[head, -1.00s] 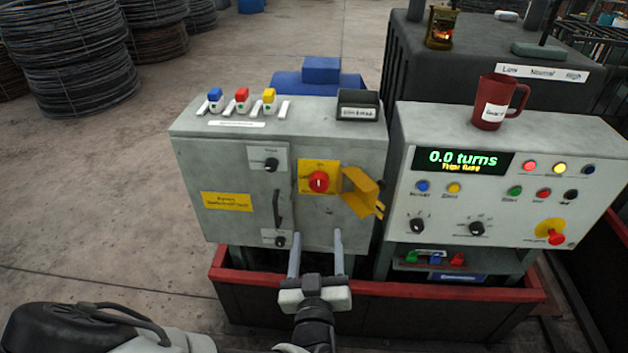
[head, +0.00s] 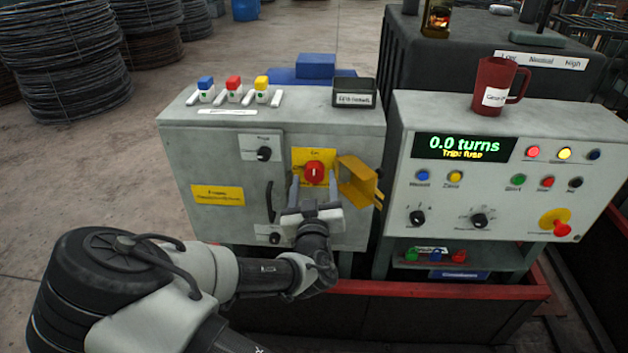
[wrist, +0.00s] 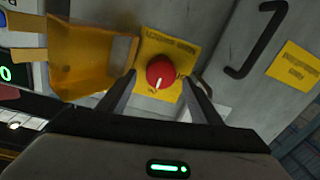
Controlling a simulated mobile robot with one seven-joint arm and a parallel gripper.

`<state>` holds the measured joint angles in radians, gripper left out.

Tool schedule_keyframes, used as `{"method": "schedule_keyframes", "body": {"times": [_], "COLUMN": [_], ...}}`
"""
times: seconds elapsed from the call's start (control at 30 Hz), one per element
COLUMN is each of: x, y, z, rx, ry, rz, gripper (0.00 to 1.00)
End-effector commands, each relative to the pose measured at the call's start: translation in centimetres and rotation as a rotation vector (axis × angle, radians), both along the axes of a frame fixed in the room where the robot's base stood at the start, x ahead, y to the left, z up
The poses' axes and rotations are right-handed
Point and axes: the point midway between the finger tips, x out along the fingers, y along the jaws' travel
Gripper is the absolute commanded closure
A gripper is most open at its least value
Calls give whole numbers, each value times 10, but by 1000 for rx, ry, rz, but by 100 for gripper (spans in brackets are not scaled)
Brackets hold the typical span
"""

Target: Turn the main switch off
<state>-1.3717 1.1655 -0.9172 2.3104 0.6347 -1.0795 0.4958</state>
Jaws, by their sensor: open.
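The main switch is a red round knob (head: 315,173) on a yellow plate (head: 318,156), on the front of the left grey cabinet (head: 220,150). A yellow hinged cover (head: 355,180) stands swung open to its right. In the wrist view the red knob (wrist: 160,73) shows a white mark, and the yellow cover (wrist: 95,60) is at upper left. My gripper (head: 314,186) is open, its two fingers just below and to either side of the knob. In the wrist view the fingertips (wrist: 158,78) flank the knob with gaps; I cannot tell whether they touch it.
A black handle (head: 270,202) and two small black knobs (head: 264,154) are on the cabinet door. The right console (head: 500,180) has a display reading "0.0 turns" and "Trip: fuse", with a red mug (head: 497,85) on top. A red-rimmed base (head: 450,292) runs below.

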Motion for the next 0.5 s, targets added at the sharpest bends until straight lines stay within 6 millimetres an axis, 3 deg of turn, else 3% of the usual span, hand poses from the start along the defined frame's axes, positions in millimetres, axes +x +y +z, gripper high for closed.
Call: {"method": "schedule_keyframes", "body": {"times": [0.2,0.47,0.5], "x": [16,17,17], "y": [0,0,1], "z": [0,0,0], "rx": [1,1,1], "ry": [-1,0,0], "rz": [0,0,0], "gripper": [41,41,46]}}
